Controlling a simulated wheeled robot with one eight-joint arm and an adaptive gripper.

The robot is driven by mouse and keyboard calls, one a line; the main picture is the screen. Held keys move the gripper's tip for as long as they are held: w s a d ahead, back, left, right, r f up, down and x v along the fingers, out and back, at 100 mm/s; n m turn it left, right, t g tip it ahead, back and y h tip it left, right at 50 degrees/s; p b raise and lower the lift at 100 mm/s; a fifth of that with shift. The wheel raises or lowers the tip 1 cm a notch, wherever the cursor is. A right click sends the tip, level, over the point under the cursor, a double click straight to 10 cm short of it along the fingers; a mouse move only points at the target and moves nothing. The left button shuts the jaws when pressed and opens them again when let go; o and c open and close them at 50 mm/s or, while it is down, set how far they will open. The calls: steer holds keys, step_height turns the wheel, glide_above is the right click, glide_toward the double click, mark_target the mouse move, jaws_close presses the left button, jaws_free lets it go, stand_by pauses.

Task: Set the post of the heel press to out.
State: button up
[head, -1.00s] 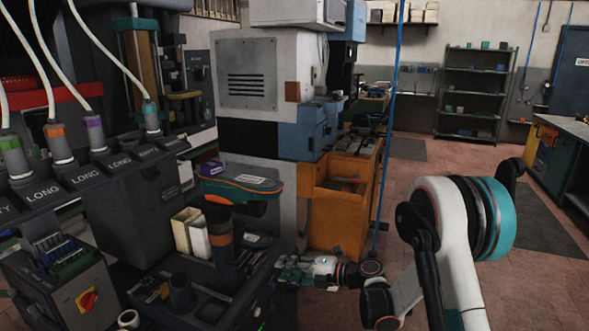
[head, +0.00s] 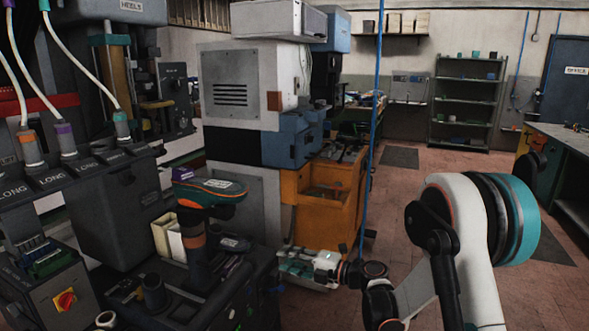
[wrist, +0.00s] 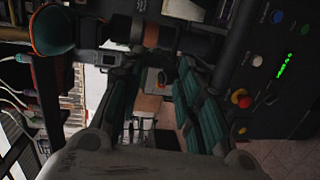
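The post (head: 194,243) of the heel press is a dark upright cylinder with a brown-orange band. A teal and orange shoe (head: 215,188) sits on top of it. In the wrist view, turned sideways, the banded post (wrist: 128,27) and part of the shoe (wrist: 52,32) show at the upper left. My gripper (head: 287,264) is to the right of the post, apart from it and beside the dark base. In the wrist view its two teal-dark fingers (wrist: 158,68) stand apart with nothing held between them. I cannot tell the post's setting.
The wrist view shows a panel with a red stop button (wrist: 240,98) and a green display (wrist: 285,66). An orange cabinet (head: 325,210) stands behind my gripper. Open tiled floor (head: 410,195) lies at the right.

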steer(key=w+d+r+m+t+h, duration=0.15)
steer(key=d+r+m+t, duration=0.3)
steer(key=r, duration=0.55)
steer(key=w+d+r+m+t+h, duration=0.1)
steer(key=d+r+m+t+h, duration=0.3)
steer(key=r, duration=0.7)
steer(key=s+d+r+m+t+h, duration=0.1)
steer(key=s+d+r+m+h, duration=0.25)
steer(key=d+m, duration=0.25)
steer(key=s+d+r+m+t+h, duration=0.1)
steer(key=s+d+r+m+h, duration=0.2)
steer(key=d+m+h, duration=0.25)
steer(key=s+d+f+m+g+h, duration=0.1)
steer(key=s+d+f+m+g, duration=0.25)
steer(key=s, duration=0.35)
steer(key=s+d+f+m+g+h, duration=0.2)
steer(key=s+f+m, duration=0.15)
steer(key=s, duration=0.35)
steer(key=s+a+f+m+g+y, duration=0.1)
steer(key=s+a+f+g, duration=0.1)
steer(key=s+f, duration=0.3)
steer(key=s+a+f+m+g+y, duration=0.2)
steer(key=s+f+g, duration=0.2)
steer(key=s, duration=0.9)
steer(key=shift+s+a+f, duration=0.25)
steer(key=shift+f, duration=0.7)
